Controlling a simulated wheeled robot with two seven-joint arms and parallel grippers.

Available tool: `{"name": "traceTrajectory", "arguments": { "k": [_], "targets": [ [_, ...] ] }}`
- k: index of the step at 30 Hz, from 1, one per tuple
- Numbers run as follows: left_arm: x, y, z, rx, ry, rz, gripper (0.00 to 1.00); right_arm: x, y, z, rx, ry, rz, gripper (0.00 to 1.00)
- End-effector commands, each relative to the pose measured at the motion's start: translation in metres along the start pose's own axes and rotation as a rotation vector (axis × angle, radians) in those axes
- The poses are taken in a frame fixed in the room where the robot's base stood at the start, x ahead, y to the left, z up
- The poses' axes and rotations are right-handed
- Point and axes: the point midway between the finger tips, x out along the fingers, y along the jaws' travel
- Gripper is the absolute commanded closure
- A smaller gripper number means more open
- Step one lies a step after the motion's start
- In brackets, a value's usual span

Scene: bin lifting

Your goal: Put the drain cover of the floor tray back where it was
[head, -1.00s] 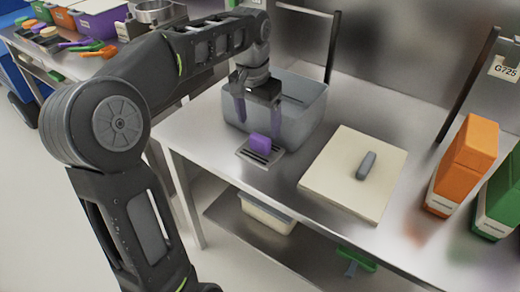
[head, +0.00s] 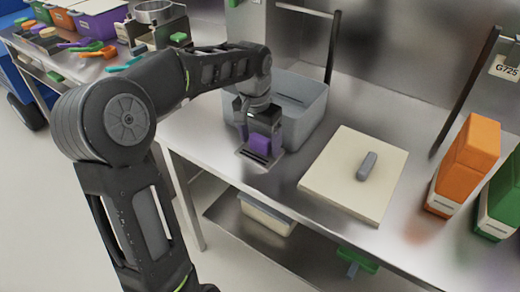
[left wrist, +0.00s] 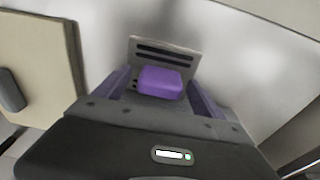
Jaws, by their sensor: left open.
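The drain cover is a small grey slotted plate (head: 262,159) with a purple block-shaped grip (head: 260,144) on top. It lies on the steel table in front of a grey bin (head: 304,120), which may be the floor tray. My left gripper (head: 259,143) is lowered over the purple grip, its fingers open on either side of it. The left wrist view shows the purple grip (left wrist: 160,82) between the two purple fingers, with gaps beside it, and the slotted plate (left wrist: 165,50) beyond. The bin's inside floor is mostly hidden. My right gripper is not in view.
A cream lid with a grey handle (head: 340,193) lies right of the plate. Orange (head: 467,160) and green (head: 503,200) boxes stand at the right. A dark upright bar (head: 333,50) rises behind the bin. Bare table lies between lid and boxes.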

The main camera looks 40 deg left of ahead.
Motion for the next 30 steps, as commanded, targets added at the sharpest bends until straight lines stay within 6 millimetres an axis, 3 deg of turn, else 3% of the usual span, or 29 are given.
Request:
{"name": "traceTrajectory", "arguments": {
  "k": [19, 30],
  "targets": [
    [0.0037, 0.0, -0.0001, 0.0, 0.001, 0.0, 0.2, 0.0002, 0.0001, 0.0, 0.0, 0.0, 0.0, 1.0],
    [0.0037, 0.0, 0.0, 0.0, 0.0, 0.0, 0.49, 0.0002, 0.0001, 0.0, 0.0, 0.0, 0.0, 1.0]
  ]
}}
